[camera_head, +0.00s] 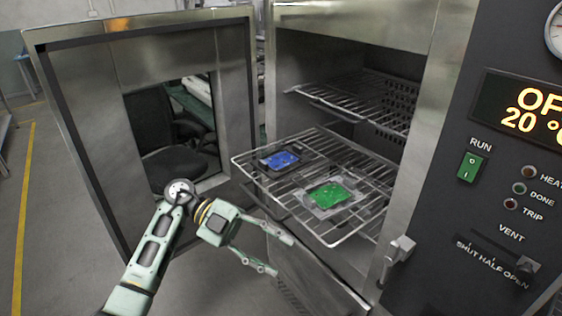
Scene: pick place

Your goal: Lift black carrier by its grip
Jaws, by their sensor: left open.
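The black carrier (302,154) looks like the dark frame around a blue board (280,160). It lies on the pulled-out wire rack (247,170) of the oven, towards the rack's left back; its grip is too small to make out. A paler grey carrier (316,206) with a green board (328,195) lies nearer the front of the rack. My left gripper (283,256) is open and empty, with its fingers pointing right. In the picture it is below and left of the rack's front edge, apart from both carriers. My right gripper is not in view.
The oven door (95,130) stands wide open on the left, close to my left arm. A second wire rack (365,97) sits higher inside the oven. The control panel (480,200) stands on the right.

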